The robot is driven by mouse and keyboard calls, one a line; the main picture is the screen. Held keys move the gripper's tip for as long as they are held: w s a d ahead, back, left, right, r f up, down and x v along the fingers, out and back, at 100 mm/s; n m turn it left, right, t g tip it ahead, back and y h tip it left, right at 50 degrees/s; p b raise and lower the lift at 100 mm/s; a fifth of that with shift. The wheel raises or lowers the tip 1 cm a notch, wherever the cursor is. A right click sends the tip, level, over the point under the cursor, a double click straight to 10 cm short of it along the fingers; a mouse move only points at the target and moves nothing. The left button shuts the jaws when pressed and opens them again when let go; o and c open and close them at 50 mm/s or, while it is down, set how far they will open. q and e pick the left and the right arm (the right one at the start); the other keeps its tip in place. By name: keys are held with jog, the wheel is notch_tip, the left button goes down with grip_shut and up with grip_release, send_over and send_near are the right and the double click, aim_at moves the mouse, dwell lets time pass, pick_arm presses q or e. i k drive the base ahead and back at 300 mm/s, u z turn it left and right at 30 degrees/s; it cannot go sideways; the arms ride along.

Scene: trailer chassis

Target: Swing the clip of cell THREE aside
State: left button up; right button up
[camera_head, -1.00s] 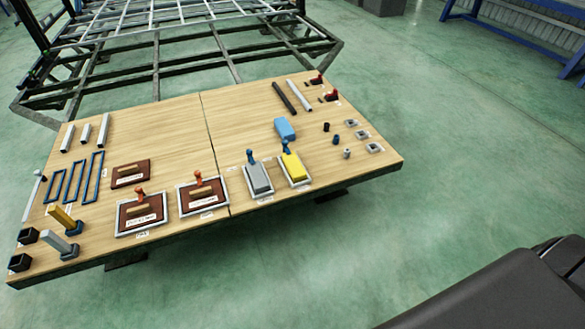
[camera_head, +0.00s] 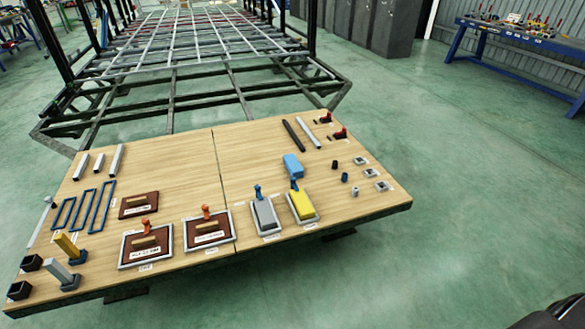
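Four framed cells stand in a row along the near side of the wooden table. From left they hold a brown plate (camera_head: 146,248), a second brown plate (camera_head: 208,231), a grey block (camera_head: 265,216) and a yellow block (camera_head: 302,206). The brown plates have orange-red clips (camera_head: 146,223) at their far edge, the second clip (camera_head: 206,211) likewise. The grey cell has a blue clip (camera_head: 258,190) and the yellow cell another blue clip (camera_head: 294,184). The cell labels are too small to read, so I cannot confirm which is THREE; the grey one is third from left. Neither gripper is in view.
The wooden table (camera_head: 180,190) also bears a loose brown plate (camera_head: 138,204), blue frames (camera_head: 84,207), a blue block (camera_head: 293,166), tubes and small sockets. The trailer chassis (camera_head: 175,105) stands behind it. Green floor (camera_head: 460,200) is clear to the right. A blue bench (camera_head: 520,50) stands far right.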

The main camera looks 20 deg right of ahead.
aim_at(257, 188)
jog(key=k, duration=0.6)
jog(key=z, duration=0.45)
jog(key=i, duration=0.4)
jog(key=z, duration=0.7)
jog(key=i, duration=1.75)
jog(key=u, duration=0.8)
